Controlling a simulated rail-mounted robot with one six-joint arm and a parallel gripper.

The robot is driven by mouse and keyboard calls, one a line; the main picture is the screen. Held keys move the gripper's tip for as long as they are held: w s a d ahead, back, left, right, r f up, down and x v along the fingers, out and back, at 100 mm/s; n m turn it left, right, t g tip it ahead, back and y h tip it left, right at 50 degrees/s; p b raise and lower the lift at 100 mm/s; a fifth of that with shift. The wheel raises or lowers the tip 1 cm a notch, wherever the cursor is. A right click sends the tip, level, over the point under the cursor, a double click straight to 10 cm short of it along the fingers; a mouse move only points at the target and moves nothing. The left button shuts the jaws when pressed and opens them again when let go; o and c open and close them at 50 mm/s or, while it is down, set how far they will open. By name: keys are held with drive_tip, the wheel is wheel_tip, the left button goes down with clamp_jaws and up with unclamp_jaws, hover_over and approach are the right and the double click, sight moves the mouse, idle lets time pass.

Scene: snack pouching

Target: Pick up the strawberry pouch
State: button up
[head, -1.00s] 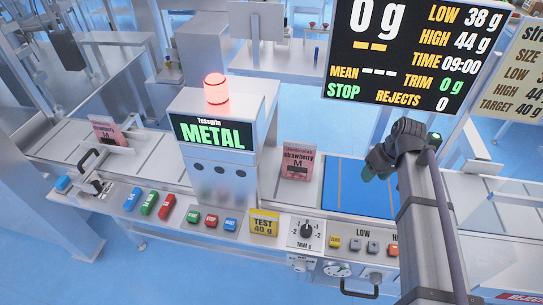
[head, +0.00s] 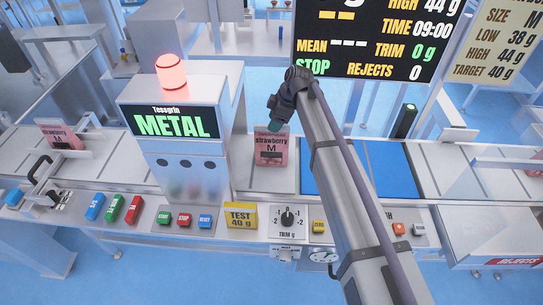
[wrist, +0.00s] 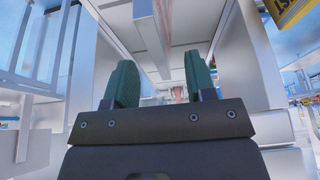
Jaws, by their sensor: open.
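A pink strawberry pouch (head: 270,151) stands upright on the belt just right of the metal detector in the head view. A second pink pouch (head: 60,138) stands on the belt at the far left. My gripper (head: 277,125) is over the top of the nearer pouch, its green fingertips partly overlapping the pouch's upper edge in this view. In the wrist view the two green fingers (wrist: 159,85) are apart with nothing held between them. A thin pinkish upright strip (wrist: 152,30) beyond them looks like the nearer pouch seen edge-on; I cannot tell if it is touched.
The metal detector (head: 178,162) with a lit red lamp (head: 171,75) stands close left of the nearer pouch. A blue belt section (head: 391,172) lies to the right. Buttons and a yellow test block (head: 240,215) line the front edge. A weight display (head: 370,35) hangs behind.

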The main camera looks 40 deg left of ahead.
drive_tip(key=b, duration=0.5)
hover_over(272, 145)
drive_tip(key=a, duration=0.1)
wheel_tip(272, 145, down, 5)
drive_tip(key=shift+w+a+r+p, duration=0.25)
drive_tip(key=shift+w+r+p, duration=0.05)
drive_tip(key=shift+p, duration=0.2)
drive_tip(key=shift+f+b, duration=0.25)
drive_tip(key=shift+b, duration=0.05)
drive_tip(key=shift+c, duration=0.5)
clamp_jaws()
